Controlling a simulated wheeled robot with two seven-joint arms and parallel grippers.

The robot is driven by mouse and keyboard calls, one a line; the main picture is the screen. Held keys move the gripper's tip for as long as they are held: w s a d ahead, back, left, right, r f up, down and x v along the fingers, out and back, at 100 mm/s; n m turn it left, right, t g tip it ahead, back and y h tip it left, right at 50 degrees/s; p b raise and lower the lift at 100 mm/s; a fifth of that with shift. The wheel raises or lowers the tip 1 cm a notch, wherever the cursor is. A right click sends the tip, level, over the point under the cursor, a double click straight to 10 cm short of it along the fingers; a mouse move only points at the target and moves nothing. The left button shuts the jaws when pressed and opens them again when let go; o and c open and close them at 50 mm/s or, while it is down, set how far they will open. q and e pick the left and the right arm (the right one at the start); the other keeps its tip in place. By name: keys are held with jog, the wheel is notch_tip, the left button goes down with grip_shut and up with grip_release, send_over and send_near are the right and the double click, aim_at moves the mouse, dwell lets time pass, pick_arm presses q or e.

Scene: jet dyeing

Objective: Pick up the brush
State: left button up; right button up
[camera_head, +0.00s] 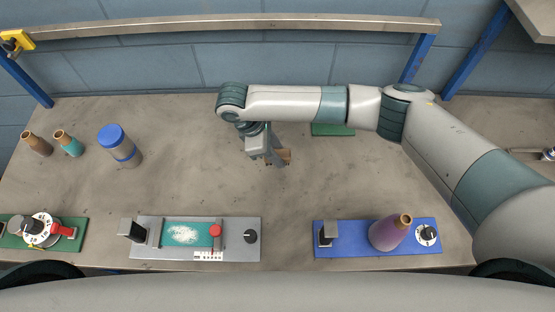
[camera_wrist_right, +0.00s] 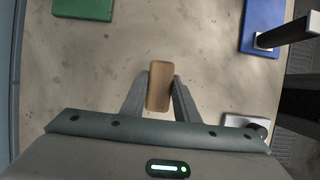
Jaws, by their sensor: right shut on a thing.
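The brush (camera_wrist_right: 160,86) shows in the right wrist view as a wooden, rounded block between my two fingers. My right gripper (camera_wrist_right: 159,92) is shut on it, one finger at each long side. In the head view the right gripper (camera_head: 275,157) is over the middle of the table, and part of the brown brush (camera_head: 285,157) shows at its fingertips. The brush's underside is hidden, and I cannot tell whether it touches the table. My left gripper is not in view.
A green block (camera_head: 332,130) lies behind my right arm. A blue-lidded jar (camera_head: 120,146) and two small bottles stand at the left. Along the front edge are a green dial device (camera_head: 75,243), a grey device (camera_head: 255,224) and a blue base (camera_head: 375,247) with a purple bottle (camera_head: 389,233).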

jog(key=s+d+r+b, duration=0.1)
jog(key=s+d+r, duration=0.5)
jog(key=s, duration=0.3)
jog(key=shift+s+d+r, duration=0.2)
jog(key=shift+d+r, duration=0.2)
jog(key=shift+d, duration=0.15)
jog(key=shift+o, duration=0.8)
notch_tip(320, 180, up, 7)
jog(key=p, duration=0.5)
jog(key=w+d+m+g+y+b, duration=0.1)
jog(key=d+m+b, duration=0.2)
jog(key=m, duration=0.3)
jog(key=w+d+m+g+y+b, duration=0.2)
jog(key=d+m+b, duration=0.2)
jog(key=d+m, duration=0.1)
jog(key=w+d+m+g+y+b, duration=0.1)
jog(key=w+d+m+b, duration=0.1)
jog(key=d+m, duration=0.3)
jog(key=shift+d+m+g+b, duration=0.1)
jog(key=shift+m+g+b, duration=0.2)
jog(key=shift+m+b, duration=0.6)
